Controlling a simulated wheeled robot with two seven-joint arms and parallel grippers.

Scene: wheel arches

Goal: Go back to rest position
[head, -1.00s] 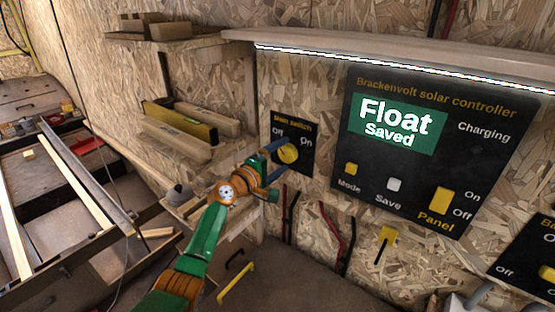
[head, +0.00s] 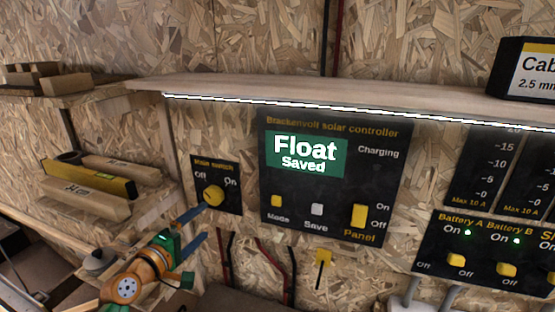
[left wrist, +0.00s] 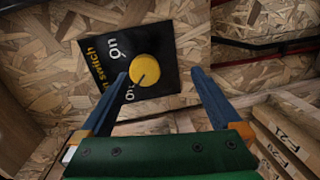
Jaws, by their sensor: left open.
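My left gripper (head: 204,221) is open and empty, its two blue fingers spread just in front of and below the main switch panel (head: 231,204). The yellow round main switch knob (head: 213,195) sits on that black panel, with Off at its left and On at its right. In the left wrist view the knob (left wrist: 145,70) shows beyond the gap between the open fingertips (left wrist: 160,73). The gripper appears clear of the knob. The solar controller (head: 385,195) stands to the right, its green screen (head: 307,156) reading "Float Saved". My right gripper is not in view.
A wooden shelf (head: 330,97) with a light strip runs above the panels. At left, a lower shelf holds a yellow level (head: 92,180) and wood blocks. A yellow hook (head: 323,258), cables and a battery switch panel (head: 480,275) line the wall.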

